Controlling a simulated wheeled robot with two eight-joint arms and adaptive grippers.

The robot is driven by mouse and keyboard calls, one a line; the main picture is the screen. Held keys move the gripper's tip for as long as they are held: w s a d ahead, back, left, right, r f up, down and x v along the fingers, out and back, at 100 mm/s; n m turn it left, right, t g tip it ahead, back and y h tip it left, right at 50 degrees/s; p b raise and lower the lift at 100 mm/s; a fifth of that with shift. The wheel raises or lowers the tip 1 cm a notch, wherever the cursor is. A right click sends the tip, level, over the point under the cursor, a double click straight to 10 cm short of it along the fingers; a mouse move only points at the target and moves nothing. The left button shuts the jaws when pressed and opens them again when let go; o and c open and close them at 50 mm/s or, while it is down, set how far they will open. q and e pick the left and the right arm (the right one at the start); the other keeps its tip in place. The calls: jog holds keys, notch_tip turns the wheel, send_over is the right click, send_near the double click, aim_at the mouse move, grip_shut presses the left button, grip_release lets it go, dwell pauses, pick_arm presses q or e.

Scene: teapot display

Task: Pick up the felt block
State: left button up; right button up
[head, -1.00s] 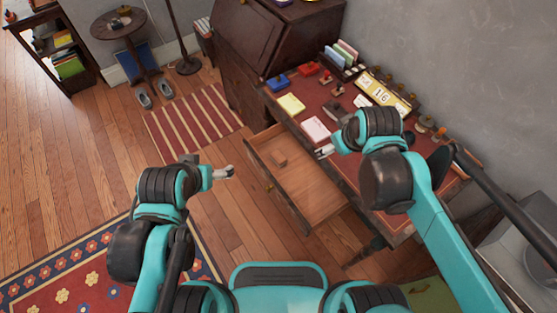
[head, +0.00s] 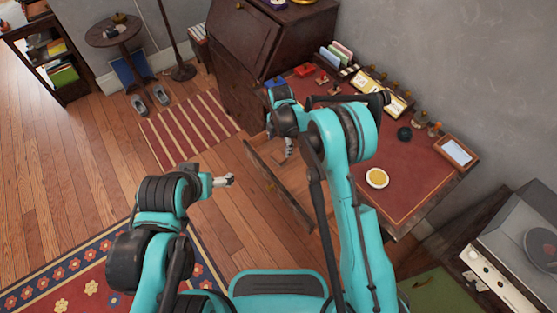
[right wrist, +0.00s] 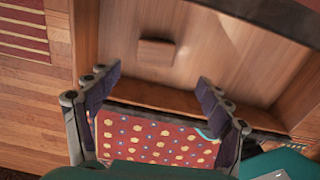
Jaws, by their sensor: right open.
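The felt block appears as a small brown block (right wrist: 156,52) lying on the wooden floor of the open drawer (right wrist: 205,45) in the right wrist view. My right gripper (right wrist: 153,82) is open and empty there, its two dark fingers apart, with the block beyond the fingertips and between their lines. In the head view my right gripper (head: 288,150) hangs over the open drawer (head: 285,203), and I cannot make out the block there; the arm covers part of the drawer. My left gripper (head: 225,181) is out to the left of the drawer, over the wood floor, too small to read.
The drawer walls surround the block. A dark cabinet (head: 265,40) stands behind. A floral rug (head: 75,265) lies at lower left.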

jog(key=b, duration=0.1)
send_over(279, 156)
jog(key=shift+n, duration=0.3)
jog(key=f, duration=0.4)
jog(key=shift+s+a+f, duration=0.1)
jog(key=shift+s, duration=0.3)
jog(key=f, duration=0.1)
jog(key=f+b, duration=0.1)
jog(key=f, duration=0.1)
jog(key=f+b, duration=0.1)
jog(key=f, duration=0.1)
jog(key=shift+w, duration=0.4)
jog(key=shift+c, duration=1.2)
jog(key=c, duration=1)
